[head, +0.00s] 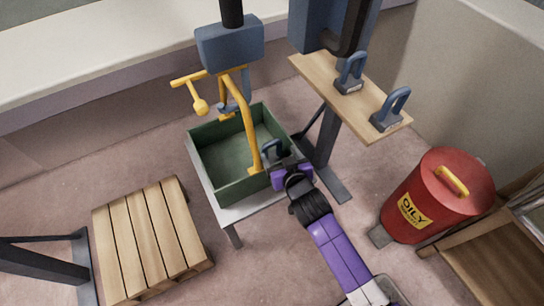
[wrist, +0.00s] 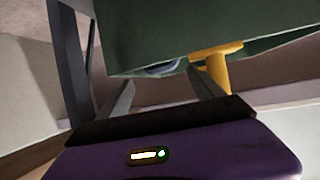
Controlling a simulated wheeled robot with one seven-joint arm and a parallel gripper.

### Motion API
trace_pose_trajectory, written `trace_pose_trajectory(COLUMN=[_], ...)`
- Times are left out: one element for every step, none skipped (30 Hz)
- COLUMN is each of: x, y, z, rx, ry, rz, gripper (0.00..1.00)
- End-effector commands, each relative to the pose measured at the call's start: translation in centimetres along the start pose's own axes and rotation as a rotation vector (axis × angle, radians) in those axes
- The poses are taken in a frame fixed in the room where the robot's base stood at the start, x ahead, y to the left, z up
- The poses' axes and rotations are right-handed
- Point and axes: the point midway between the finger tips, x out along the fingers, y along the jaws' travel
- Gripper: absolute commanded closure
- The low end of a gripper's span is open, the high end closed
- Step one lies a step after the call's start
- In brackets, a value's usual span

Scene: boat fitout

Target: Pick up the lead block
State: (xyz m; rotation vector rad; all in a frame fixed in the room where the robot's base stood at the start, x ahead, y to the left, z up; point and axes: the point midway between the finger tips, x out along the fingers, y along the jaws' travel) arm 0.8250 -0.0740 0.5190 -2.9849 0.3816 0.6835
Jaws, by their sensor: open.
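Two lead blocks, dark grey with blue loop handles, stand on a wooden shelf: one further back (head: 349,84) and one nearer its front end (head: 386,120). My purple gripper (head: 284,168) is at the bin's right corner, close to that handle. In the wrist view my gripper (wrist: 162,78) has its fingers apart with nothing seen held. Beyond them are a small part of a blue-grey loop (wrist: 162,68) and the bin wall (wrist: 190,30).
A red oily-waste can (head: 430,195) stands right, a wooden pallet (head: 150,240) left.

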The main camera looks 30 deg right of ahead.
Motion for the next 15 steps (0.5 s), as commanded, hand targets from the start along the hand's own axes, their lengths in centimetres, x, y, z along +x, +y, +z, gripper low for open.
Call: trace_pose_trajectory(x=[0.6, 0.7, 0.9, 1.0, 1.2, 1.5, 1.9, 2.3, 2.9, 3.4, 3.8, 4.4, 4.8, 5.1, 5.5], y=[0.0, 0.0, 0.0, 0.0, 0.0, 0.0, -0.1, -0.1, -0.1, -0.1, -0.2, -0.2, -0.2, -0.2, -0.2], z=[0.1, 0.1, 0.1, 0.1, 0.1, 0.1, 0.1, 0.2, 0.3, 0.3, 0.4, 0.4, 0.3, 0.3, 0.3], rx=[0.0, 0.0, 0.0, 0.0, 0.0, 0.0, 0.0, 0.0, 0.0, 0.0, 0.0, 0.001, 0.001, 0.001, 0.001], ry=[0.001, 0.0, 0.0, 0.0, 0.0, 0.001, 0.001, 0.001, 0.001, 0.001, 0.001, 0.001, 0.001, 0.001, 0.0], rz=[0.0, 0.0, 0.0, 0.0, 0.0, 0.0, 0.0, 0.0, 0.0, 0.0, 0.0, 0.0, 0.0, 0.0, 0.0], gripper=[0.23, 0.23, 0.23, 0.23, 0.23, 0.23, 0.23, 0.23, 0.23, 0.23, 0.23, 0.23, 0.23, 0.23, 0.23])
